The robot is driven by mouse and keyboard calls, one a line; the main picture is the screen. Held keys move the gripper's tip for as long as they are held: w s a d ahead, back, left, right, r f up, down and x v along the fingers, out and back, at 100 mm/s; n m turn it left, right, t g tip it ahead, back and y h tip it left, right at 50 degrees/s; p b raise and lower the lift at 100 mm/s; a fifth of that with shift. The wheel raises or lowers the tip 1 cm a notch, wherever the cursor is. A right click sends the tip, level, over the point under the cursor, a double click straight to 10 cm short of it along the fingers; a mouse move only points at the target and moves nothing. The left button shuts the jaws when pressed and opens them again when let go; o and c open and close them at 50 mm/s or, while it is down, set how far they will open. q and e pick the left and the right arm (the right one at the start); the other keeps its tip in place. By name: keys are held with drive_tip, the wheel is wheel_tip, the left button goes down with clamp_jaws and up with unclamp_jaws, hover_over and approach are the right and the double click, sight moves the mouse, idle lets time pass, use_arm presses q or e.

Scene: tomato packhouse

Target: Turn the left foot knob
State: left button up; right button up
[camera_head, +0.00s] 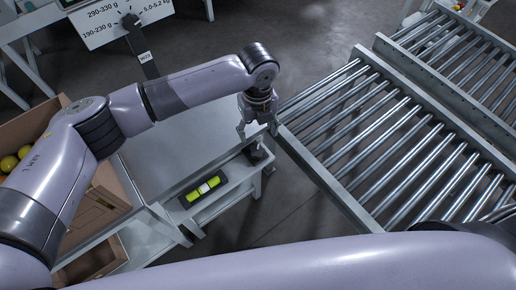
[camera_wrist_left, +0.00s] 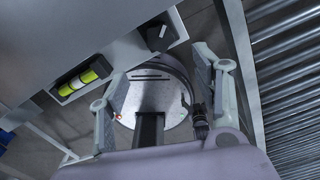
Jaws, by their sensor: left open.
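A dark knob (camera_head: 258,153) sits on the pale ledge at the front right corner of the weighing bench. It also shows in the left wrist view (camera_wrist_left: 160,36), near the top, with a pale mark on it. I cannot tell from these frames whether it is the left foot knob; no second knob is clear. My left gripper (camera_head: 257,127) is open and empty, pointing down just above and behind the knob in the head view. In the left wrist view its fingers (camera_wrist_left: 161,64) stand wide apart, and the knob lies beyond their tips, apparently untouched. My right gripper is not in view.
A yellow-green spirit level (camera_head: 204,188) is on the bench's front ledge, left of the knob. A roller conveyor (camera_head: 335,180) stands close on the right, with a floor gap between.

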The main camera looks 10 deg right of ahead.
sight(258, 152)
use_arm(q)
wheel_tip(258, 152, down, 11)
idle(0.3)
drive_tip(key=shift+c, duration=0.5)
drive_tip(key=c, duration=1.1)
